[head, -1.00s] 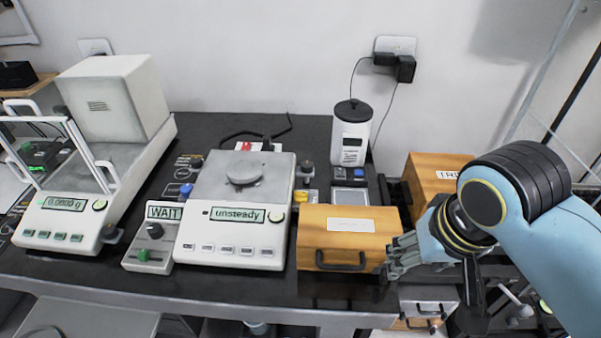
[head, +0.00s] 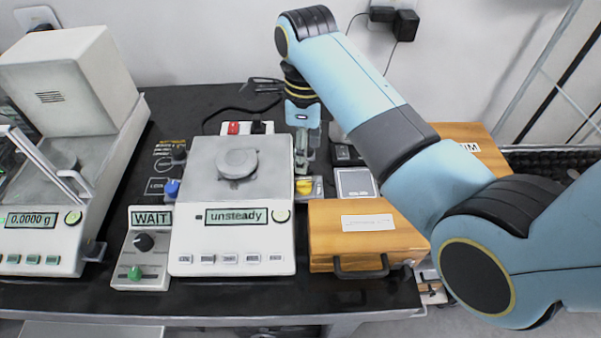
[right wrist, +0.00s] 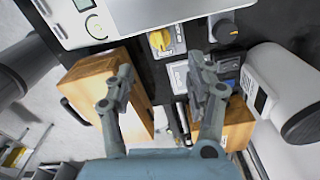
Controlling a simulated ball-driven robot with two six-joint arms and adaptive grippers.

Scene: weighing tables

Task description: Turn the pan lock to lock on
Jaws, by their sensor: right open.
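The balance (head: 232,215) reads "unsteady" and has a round weight (head: 237,163) on its pan. A yellow knob (head: 304,187) sits on a small plate at the balance's right side; it also shows in the right wrist view (right wrist: 160,40). A blue knob (head: 172,188) sits at the left side beside a printed label. I cannot read which knob is the pan lock. My right gripper (head: 303,150) is above the area just behind the yellow knob, pointing down. In the right wrist view its fingers (right wrist: 160,88) are spread and empty. My left gripper is out of view.
A wooden box (head: 350,225) stands right of the balance. A "WAIT" box (head: 148,250) with a dark knob and green switch stands left. A white cylindrical device (right wrist: 290,90) is close to my right gripper. A second balance (head: 40,230) stands far left.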

